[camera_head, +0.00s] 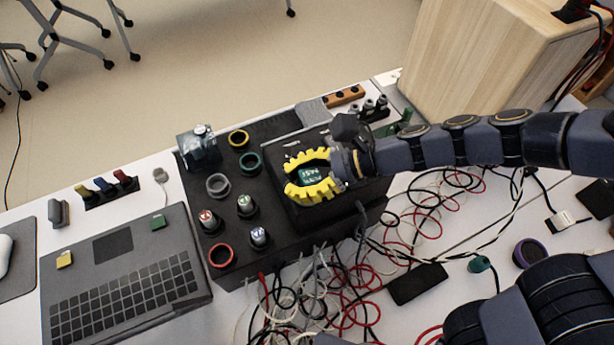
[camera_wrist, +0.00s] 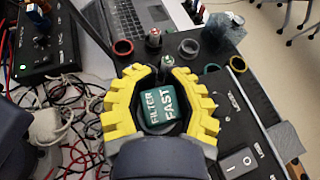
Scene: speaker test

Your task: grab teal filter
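The teal filter (camera_wrist: 160,107) is a small teal block with white "FILTER FAST" lettering. It sits between the fingers of my gripper (camera_wrist: 160,104) in the wrist view, with a visible gap on each side. In the head view the filter (camera_head: 311,174) shows between the two yellow toothed fingers of my gripper (camera_head: 311,175), above the black test box. The fingers are open around it, and I see no contact. A dark round rim shows under the filter; how the filter rests there is partly hidden.
The black box (camera_head: 285,212) carries a black panel with coloured rings, including a teal ring (camera_head: 250,162) and a red ring (camera_head: 221,256), plus several small knobs. A laptop (camera_head: 130,285) lies to the left. Tangled cables (camera_head: 330,290) cover the table in front. A wooden cabinet (camera_head: 490,60) stands behind right.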

